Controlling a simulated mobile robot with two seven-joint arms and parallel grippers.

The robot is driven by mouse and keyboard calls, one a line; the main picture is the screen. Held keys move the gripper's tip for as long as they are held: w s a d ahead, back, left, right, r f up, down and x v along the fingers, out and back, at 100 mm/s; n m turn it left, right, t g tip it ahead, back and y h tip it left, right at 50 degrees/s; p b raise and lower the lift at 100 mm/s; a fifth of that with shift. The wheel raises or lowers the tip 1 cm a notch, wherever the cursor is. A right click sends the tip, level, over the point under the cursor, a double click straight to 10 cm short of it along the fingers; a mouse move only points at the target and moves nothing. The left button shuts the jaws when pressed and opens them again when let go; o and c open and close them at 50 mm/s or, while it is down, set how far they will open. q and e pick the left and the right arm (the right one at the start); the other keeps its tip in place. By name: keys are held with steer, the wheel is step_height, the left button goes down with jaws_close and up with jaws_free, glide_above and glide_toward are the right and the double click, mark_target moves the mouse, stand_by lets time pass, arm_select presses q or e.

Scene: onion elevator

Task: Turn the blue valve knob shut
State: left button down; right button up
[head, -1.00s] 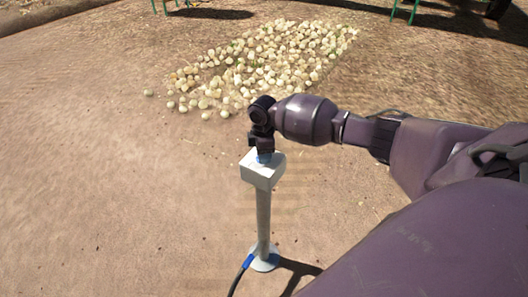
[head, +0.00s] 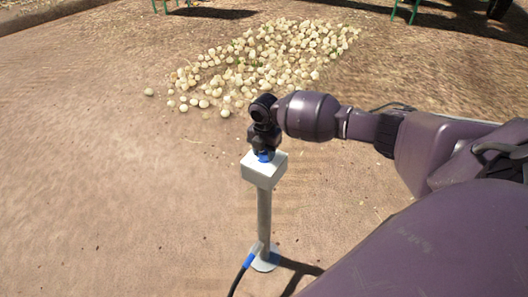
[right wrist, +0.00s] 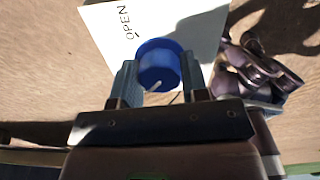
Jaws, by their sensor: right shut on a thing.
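The blue valve knob (head: 265,157) sits on top of a white box (head: 264,174) on a grey post. In the right wrist view the round knob (right wrist: 158,60) has a white mark near its lower edge, pointing down and left. The box's white face (right wrist: 108,30) carries the word OPEN to the upper left of the knob. My right gripper (head: 264,147) comes down on the knob from above. Its two fingers (right wrist: 160,76) stand on either side of the knob and are shut on it. The lettering beyond OPEN is not visible. My left gripper is not in view.
The post (head: 264,222) stands on a round foot (head: 264,261) with a dark hose (head: 238,279) at its left. Many onions (head: 265,60) lie on the dirt behind it. Green legs (head: 405,10) show at the far edge. The ground at left is clear.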

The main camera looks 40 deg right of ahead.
mark_target(264, 151)
steer(key=shift+n, duration=1)
steer(key=o, duration=0.9)
steer(key=shift+o, duration=0.2)
steer(key=shift+r, duration=0.1)
step_height(264, 151, up, 11)
steer(key=p, duration=0.1)
steer(key=shift+f, duration=0.2)
